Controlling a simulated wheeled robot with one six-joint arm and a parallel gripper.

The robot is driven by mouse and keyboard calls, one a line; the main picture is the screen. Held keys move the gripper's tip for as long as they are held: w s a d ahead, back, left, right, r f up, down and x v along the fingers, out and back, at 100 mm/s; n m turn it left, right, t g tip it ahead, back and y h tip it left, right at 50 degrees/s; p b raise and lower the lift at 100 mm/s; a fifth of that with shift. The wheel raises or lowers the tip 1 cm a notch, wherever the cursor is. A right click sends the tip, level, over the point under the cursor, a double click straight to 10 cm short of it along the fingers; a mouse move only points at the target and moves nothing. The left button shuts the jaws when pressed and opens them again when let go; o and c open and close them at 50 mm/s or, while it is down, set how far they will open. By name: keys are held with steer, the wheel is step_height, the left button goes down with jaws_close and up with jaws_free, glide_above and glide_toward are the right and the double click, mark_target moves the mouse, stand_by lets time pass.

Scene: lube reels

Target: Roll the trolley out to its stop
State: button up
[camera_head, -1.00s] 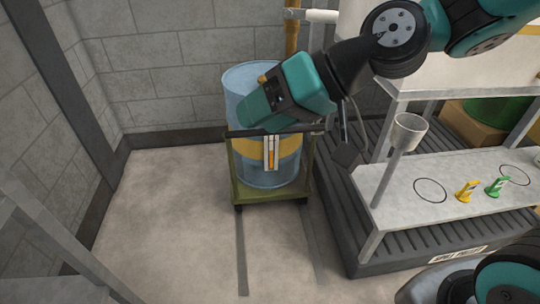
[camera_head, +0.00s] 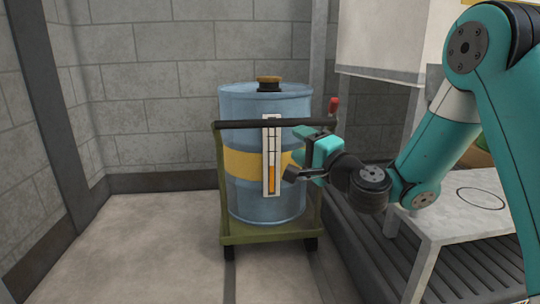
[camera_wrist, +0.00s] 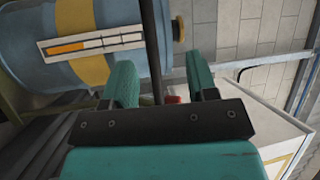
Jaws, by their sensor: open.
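The trolley (camera_head: 270,235) is a low green cart with a black handle bar (camera_head: 250,124) across its top front. It stands upright on the floor, carrying a blue drum (camera_head: 250,200) with a yellow band, a brown cap and an upright level gauge (camera_head: 271,150). My gripper (camera_head: 294,152) is at the right half of the trolley front, near the handle bar and partly hiding the drum. In the wrist view, the handle bar (camera_wrist: 152,45) runs between the two open teal fingers (camera_wrist: 160,78); whether they touch it I cannot tell.
A dark floor rail (camera_head: 230,280) runs forward from under the trolley. A grey table (camera_head: 440,215) over a dark ribbed platform (camera_head: 460,275) stands close on the right. A block wall (camera_head: 160,90) closes the back. Floor at the left front is clear.

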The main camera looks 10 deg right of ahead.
step_height(320, 180, down, 3)
steer(key=d+m+h, duration=0.1)
steer(key=d+m, duration=0.1)
steer(key=p, duration=0.8)
glide_toward(273, 125)
steer(key=r+x, duration=0.1)
steer(key=x, duration=0.2)
steer(key=shift+t+h, duration=0.3)
steer(key=x, duration=0.2)
steer(key=f+p+x, duration=0.1)
steer(key=x, duration=0.5)
steer(key=shift+w+a+f, duration=0.1)
steer(key=shift+w+a, duration=0.15)
jaws_close()
